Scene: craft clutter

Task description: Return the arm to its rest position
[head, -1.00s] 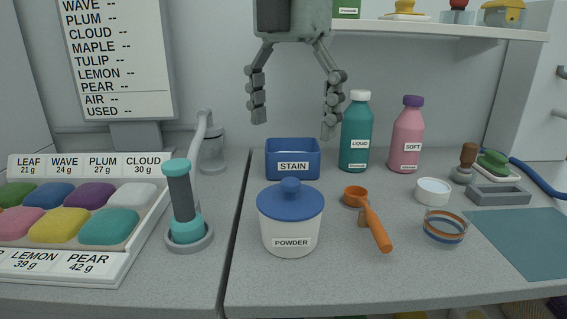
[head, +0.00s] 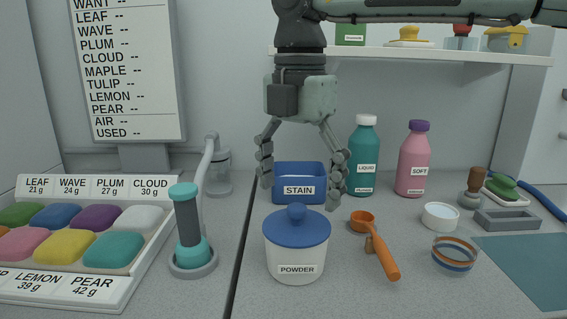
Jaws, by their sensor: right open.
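My right gripper (head: 303,178) hangs pointing down above the counter, its fingers spread wide with nothing between them. In the picture its fingers straddle the blue box labelled STAIN (head: 299,181) and come down on either side of the blue knob of the POWDER jar (head: 297,250). I cannot tell whether the fingers touch the box. My right arm (head: 420,8) comes in along the top from the right. My left gripper is not in view.
Teal LIQUID (head: 363,155) and pink SOFT (head: 412,165) bottles stand right of the gripper. An orange scoop (head: 378,250), a white dish (head: 440,216) and striped rings (head: 454,256) lie in front. A shelf (head: 430,54) runs behind. A soap tray (head: 130,283) is at left.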

